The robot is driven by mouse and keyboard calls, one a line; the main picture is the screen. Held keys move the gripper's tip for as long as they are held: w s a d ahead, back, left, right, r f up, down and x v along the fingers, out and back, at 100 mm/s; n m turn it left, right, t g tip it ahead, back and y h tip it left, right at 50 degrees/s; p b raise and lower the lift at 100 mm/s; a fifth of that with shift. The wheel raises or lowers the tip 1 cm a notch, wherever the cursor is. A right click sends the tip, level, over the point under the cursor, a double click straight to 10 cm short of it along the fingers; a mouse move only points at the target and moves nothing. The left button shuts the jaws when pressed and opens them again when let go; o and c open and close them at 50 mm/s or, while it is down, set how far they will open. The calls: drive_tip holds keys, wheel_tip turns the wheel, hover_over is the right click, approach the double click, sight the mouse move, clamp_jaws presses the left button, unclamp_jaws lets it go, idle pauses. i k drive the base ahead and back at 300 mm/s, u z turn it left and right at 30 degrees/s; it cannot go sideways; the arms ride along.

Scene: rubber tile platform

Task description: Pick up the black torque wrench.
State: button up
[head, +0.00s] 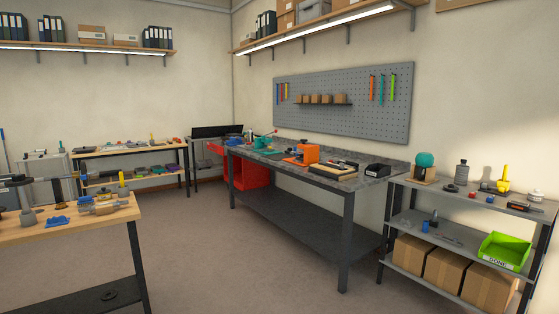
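I cannot pick out the black torque wrench with certainty; the tools are small at this distance. A dark elongated tool with a reddish part (523,207) lies on the top of the grey shelf unit at the right. A slim dark grey tool (449,239) lies on that unit's middle shelf. Several small tools lie on the wooden bench at the left, too small to name surely. My gripper is not in view.
The grey shelf unit (408,181) holds a green bin (503,252) and cardboard boxes (445,270). A long dark workbench (347,184) stands along the wall. The wooden bench (110,215) is at near left. Open floor (205,255) lies between them.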

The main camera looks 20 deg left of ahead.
sight(346, 162)
drive_tip(key=u, duration=0.65)
drive_tip(key=i, duration=3)
drive_tip(key=z, duration=0.65)
drive_tip(key=i, duration=2.05)
drive_tip(key=z, duration=0.05)
